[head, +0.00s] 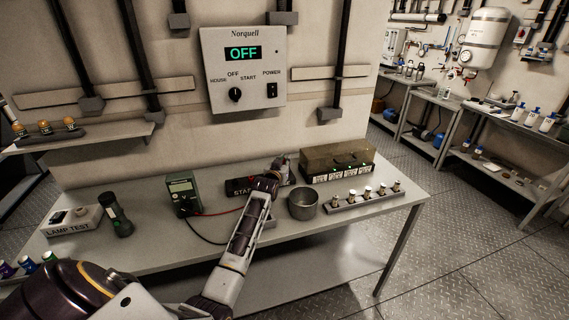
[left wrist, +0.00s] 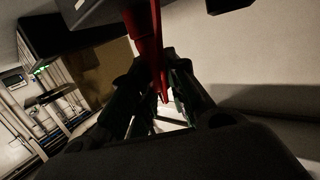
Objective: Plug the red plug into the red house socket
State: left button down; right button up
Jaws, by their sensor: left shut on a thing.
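My left gripper (head: 283,166) is at the back of the bench, between a dark box marked "STA..." (head: 243,187) and a brown-topped box (head: 337,160). Its arm hides part of the dark box. In the left wrist view, the left gripper (left wrist: 165,98) is shut on a slim red piece (left wrist: 152,45), which looks like the red plug. The plug's far end is hidden or cut off by the frame. A red lead (head: 222,212) runs from the green meter (head: 183,194) towards my arm. I cannot make out the red house socket. My right gripper is not in view.
A torch (head: 117,221) and a lamp test block (head: 72,221) are at the left. The wall panel (head: 243,70) reads OFF. The bench's front right is clear.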

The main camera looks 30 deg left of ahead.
pick_arm(q)
jog(key=shift+f, duration=0.2)
jog(key=c, duration=1.7)
grip_release()
jog(key=shift+c, duration=0.2)
jog(key=o, duration=0.4)
jog(key=shift+s+r, duration=0.1)
jog(key=shift+s, duration=0.1)
jog(key=shift+v, duration=5.85)
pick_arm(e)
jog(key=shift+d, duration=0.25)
pick_arm(q)
jog(key=shift+r, duration=0.15)
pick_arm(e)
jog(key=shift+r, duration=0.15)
